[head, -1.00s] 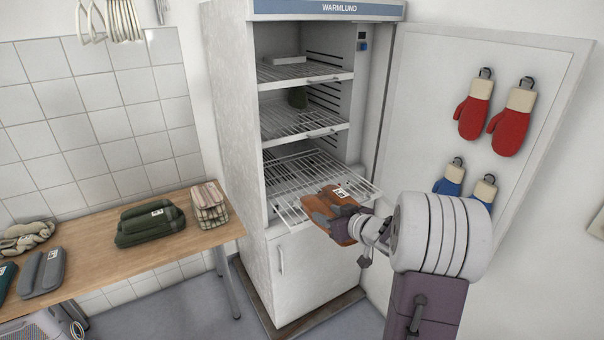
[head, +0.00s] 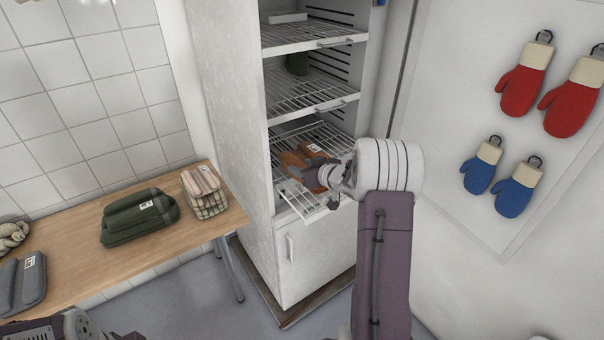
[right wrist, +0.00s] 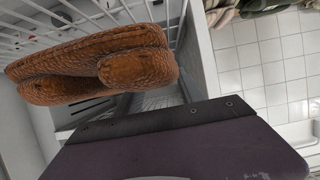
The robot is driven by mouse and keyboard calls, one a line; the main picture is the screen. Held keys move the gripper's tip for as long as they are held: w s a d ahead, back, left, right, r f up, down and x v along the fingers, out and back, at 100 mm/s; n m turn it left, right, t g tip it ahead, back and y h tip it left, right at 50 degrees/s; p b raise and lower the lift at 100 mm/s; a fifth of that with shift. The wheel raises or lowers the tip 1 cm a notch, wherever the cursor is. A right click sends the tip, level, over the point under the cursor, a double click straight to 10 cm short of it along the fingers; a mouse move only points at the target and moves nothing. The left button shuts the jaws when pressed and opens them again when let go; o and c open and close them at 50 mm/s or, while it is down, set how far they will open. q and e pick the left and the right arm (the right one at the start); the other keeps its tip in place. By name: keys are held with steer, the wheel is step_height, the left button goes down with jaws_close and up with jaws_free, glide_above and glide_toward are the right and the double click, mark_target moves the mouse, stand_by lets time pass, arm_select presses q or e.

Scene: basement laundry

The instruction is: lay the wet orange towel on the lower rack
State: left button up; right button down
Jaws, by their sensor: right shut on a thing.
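The orange towel (head: 291,160) is folded and has a small white tag. In the head view it is over the pulled-out lower rack (head: 297,201) of the cabinet. My right gripper (head: 308,167) is shut on its near side, and I cannot tell whether the towel touches the wires. In the right wrist view the towel (right wrist: 95,68) fills the upper left, with the white rack wires (right wrist: 75,16) beyond it. Part of my left arm shows at the bottom left edge of the head view; its gripper (head: 125,336) is cut off there.
Higher racks (head: 310,94) sit above, one holding a dark green item (head: 297,64). A wooden table (head: 75,240) on the left holds a green folded towel (head: 138,216) and a striped one (head: 204,192).

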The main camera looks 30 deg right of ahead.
steer(key=w, duration=0.1)
steer(key=w+f, duration=0.2)
steer(key=shift+w+d, duration=0.25)
steer(key=shift+d, duration=0.15)
steer(key=shift+s+r, duration=0.1)
steer(key=shift+s, duration=0.05)
steer(key=f, duration=0.4)
steer(key=shift+w+f+b, duration=0.15)
steer(key=shift+w+b, duration=0.1)
steer(key=shift+b, duration=0.05)
steer(key=shift+s, duration=0.15)
steer(key=c, duration=0.7)
jaws_free()
steer(key=shift+f, duration=0.1)
